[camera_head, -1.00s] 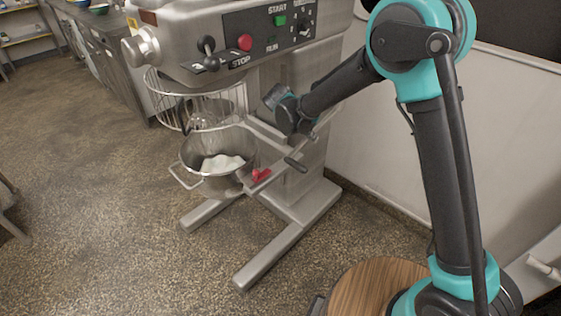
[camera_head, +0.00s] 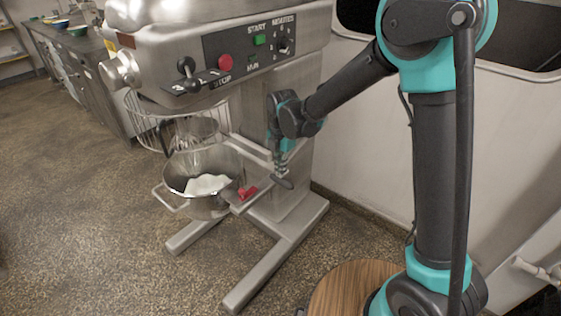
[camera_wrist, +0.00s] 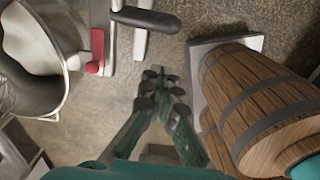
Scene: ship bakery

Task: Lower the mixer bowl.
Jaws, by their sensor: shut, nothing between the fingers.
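The steel mixer bowl (camera_head: 208,207) holds a white mass and hangs in its cradle below the wire guard (camera_head: 146,125). A black-gripped lever handle (camera_head: 283,183) sticks out at the right of the mixer column; it also shows in the wrist view (camera_wrist: 146,19). My gripper (camera_head: 281,172) points down beside this handle, with the fingers close to it. In the wrist view my gripper (camera_wrist: 158,74) has its fingertips together and empty, with the handle beyond them. I cannot tell whether they touch the handle. A red clamp (camera_head: 248,193) sits between bowl and handle.
The mixer head (camera_head: 210,60) carries a control panel with a black-knobbed lever (camera_head: 186,67) and a red stop button (camera_head: 225,62). The mixer's feet (camera_head: 262,280) extend forward on the floor. The wall stands close on the right. Open floor (camera_head: 80,220) lies to the left.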

